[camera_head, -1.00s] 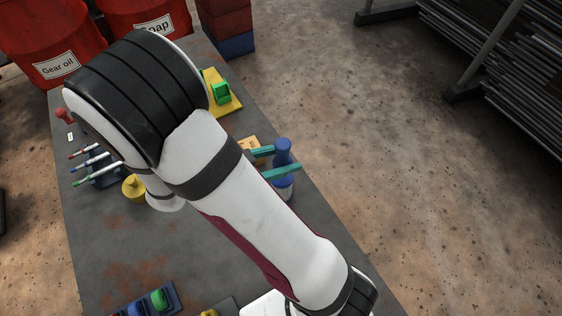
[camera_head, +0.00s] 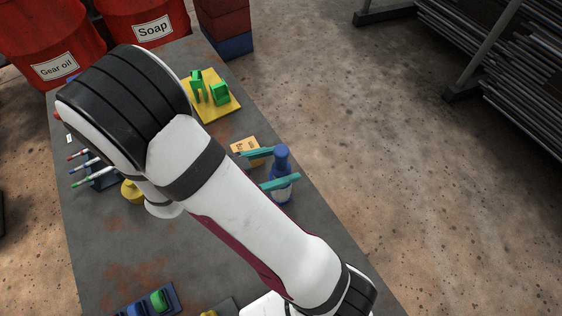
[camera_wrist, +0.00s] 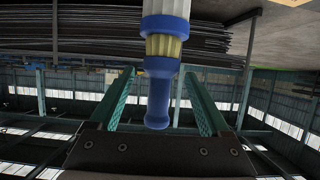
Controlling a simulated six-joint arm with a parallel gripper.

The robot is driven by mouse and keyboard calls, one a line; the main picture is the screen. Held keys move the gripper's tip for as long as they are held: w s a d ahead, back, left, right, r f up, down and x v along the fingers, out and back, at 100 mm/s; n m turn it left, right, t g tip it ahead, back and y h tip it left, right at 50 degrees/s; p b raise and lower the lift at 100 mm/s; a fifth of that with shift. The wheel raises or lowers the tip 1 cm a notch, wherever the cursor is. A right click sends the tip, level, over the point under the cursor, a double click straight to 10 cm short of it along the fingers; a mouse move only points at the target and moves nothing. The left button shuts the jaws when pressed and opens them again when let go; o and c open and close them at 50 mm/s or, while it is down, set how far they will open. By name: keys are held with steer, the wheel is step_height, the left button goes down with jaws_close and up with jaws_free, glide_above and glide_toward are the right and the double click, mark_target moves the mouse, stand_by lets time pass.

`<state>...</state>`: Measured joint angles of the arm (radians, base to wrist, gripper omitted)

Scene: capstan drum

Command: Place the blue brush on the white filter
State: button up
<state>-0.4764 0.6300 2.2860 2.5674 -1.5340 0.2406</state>
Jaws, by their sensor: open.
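The blue brush (camera_head: 281,156) stands upright, handle up, at the right edge of the table. In the wrist view its blue handle (camera_wrist: 158,95) and cream bristles show, with the bristle end against the blue-rimmed end of the white filter (camera_wrist: 166,7). In the wrist view my gripper (camera_wrist: 160,75) shows a gap on both sides of the handle.
An orange labelled box (camera_head: 246,146) lies just left of the brush. A yellow base (camera_head: 222,109) with green blocks is farther back. A yellow container (camera_head: 131,191) and a rack of pens (camera_head: 98,176) are at left. The table's right edge is close.

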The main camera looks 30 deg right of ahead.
mark_target(275, 164)
steer(key=v, duration=0.6)
steer(key=shift+w+a+r, duration=0.1)
steer(key=shift+w+a, duration=0.1)
steer(key=shift+a, duration=0.05)
steer(key=w+a+t+y, duration=0.2)
steer(key=w+t+y, duration=0.3)
steer(key=w, duration=0.4)
steer(key=w+a+r+n+t+y, duration=0.5)
steer(key=a+r+y, duration=0.2)
steer(key=a+y, duration=0.1)
steer(key=s+a+r+n+g+y, duration=0.1)
steer(key=s+n+g+y, duration=0.15)
steer(key=s, duration=0.35)
steer(key=s+a+n+g+y, duration=0.2)
steer(key=s+n+y, duration=0.15)
steer(key=s, duration=0.25)
steer(key=s+d+f+n+g+h, duration=0.1)
steer(key=s+d+g, duration=0.4)
steer(key=s, duration=1)
steer(key=d+f+h, duration=0.1)
steer(key=d+h, duration=0.1)
steer(key=d, duration=0.1)
steer(key=shift+s+g+h, duration=0.3)
steer(key=shift+g+h, duration=0.05)
steer(key=shift+h, duration=0.05)
